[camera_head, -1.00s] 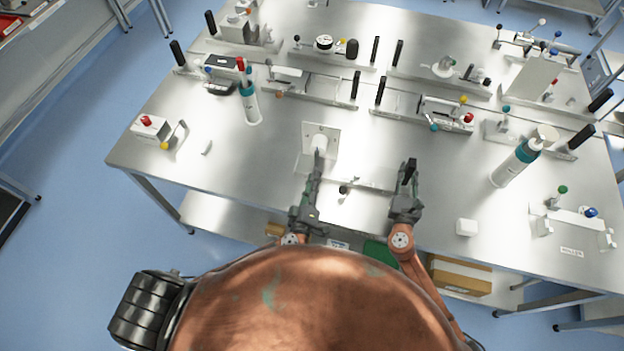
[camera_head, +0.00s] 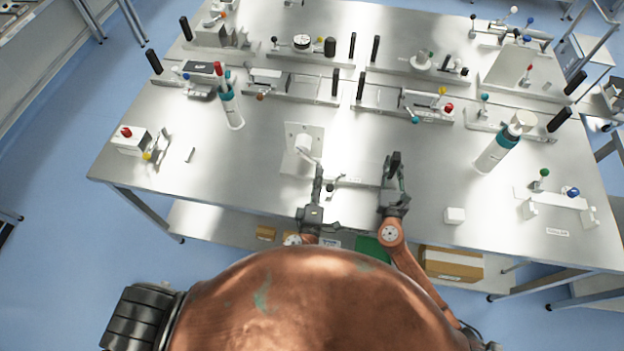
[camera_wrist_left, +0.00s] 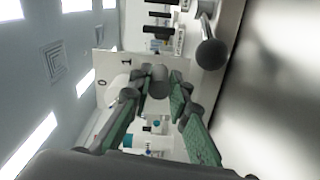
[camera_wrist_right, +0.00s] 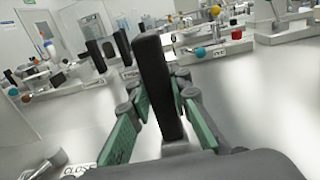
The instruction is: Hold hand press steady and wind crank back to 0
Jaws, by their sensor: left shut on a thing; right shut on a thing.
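The hand press has a white upright plate (camera_head: 290,160) with a pale round hub (camera_head: 303,142), left of centre on the table's near side. Its rail (camera_head: 352,182) runs right to a black upright handle (camera_head: 395,160). In the left wrist view the plate (camera_wrist_left: 115,68) is marked 0 and 1. My left gripper (camera_head: 318,168) is shut on the crank's grey cylindrical grip (camera_wrist_left: 159,80), lower right of the hub. My right gripper (camera_wrist_right: 158,95) is shut on the black handle (camera_wrist_right: 152,62), which stands between its fingers. The exact finger contact is partly hidden.
A dark ball knob (camera_wrist_left: 212,53) stands close beside my left fingers. A small white block (camera_head: 454,215) lies right of my right gripper. Bottles (camera_head: 231,108) (camera_head: 495,152) and several other fixtures stand further back and to the right.

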